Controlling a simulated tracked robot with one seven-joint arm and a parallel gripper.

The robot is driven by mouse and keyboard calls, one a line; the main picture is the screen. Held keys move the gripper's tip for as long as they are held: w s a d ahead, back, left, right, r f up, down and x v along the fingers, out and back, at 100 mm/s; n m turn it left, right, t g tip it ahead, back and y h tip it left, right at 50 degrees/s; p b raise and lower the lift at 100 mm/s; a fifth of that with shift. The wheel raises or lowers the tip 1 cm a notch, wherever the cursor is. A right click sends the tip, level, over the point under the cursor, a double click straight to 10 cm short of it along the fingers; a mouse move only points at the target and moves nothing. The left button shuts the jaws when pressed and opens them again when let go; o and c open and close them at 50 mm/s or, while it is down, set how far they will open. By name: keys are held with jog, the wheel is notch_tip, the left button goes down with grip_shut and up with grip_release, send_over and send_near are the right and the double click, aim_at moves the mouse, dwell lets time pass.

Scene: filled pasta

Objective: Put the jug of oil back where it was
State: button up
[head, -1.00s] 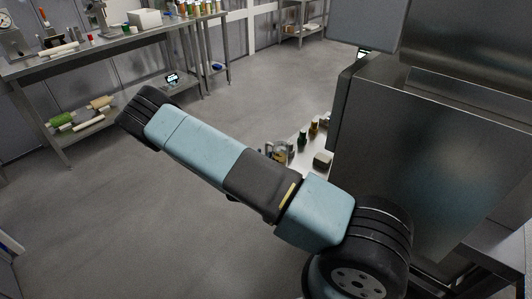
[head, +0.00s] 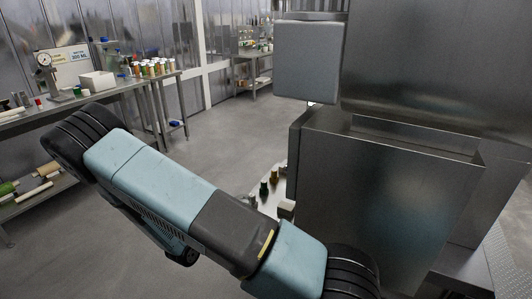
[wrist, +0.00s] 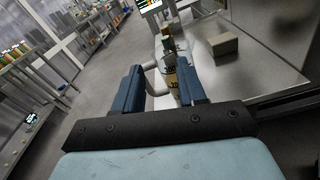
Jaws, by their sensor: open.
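In the wrist view, my gripper (wrist: 160,70) points at the metal worktop (wrist: 262,78) with its two blue fingers apart. The jug of oil (wrist: 171,82), a clear vessel with amber contents and a pale handle, shows between and beyond the fingers near the worktop's left edge. The right finger hides part of it. I cannot tell whether a finger touches it. In the head view, my arm covers most of that spot, and my gripper is not seen there.
Small bottles (head: 264,187) stand on the worktop beyond the jug, with a pale block (wrist: 223,44) to their right. A large steel machine (head: 380,190) stands to the right. A long bench (head: 100,92) with jars and a dial scale is at the left. Grey floor between is clear.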

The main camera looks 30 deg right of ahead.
jog(key=s+d+r+m+g+y, duration=0.25)
jog(key=s+r+m+g, duration=0.2)
jog(key=r, duration=0.35)
jog(key=s+d+r+m+g+y, duration=0.1)
jog(key=s+d+r+m+g, duration=0.25)
jog(key=r+m, duration=0.3)
jog(key=s+d+r+m+g+y, duration=0.2)
jog(key=s+d+r+m+g, duration=0.15)
jog(key=r, duration=0.45)
jog(key=s+a+r+m+t+y, duration=0.2)
jog(key=s+r+m+t+y, duration=0.1)
jog(key=s+r, duration=0.5)
jog(key=s+a+r+m+t+y, duration=0.2)
jog(key=s+r+m+t+y, duration=0.2)
jog(key=s+r, duration=0.5)
jog(key=shift+s+a+r+m+y, duration=0.2)
jog(key=shift+r+m+y, duration=0.4)
jog(key=shift+m+y, duration=0.15)
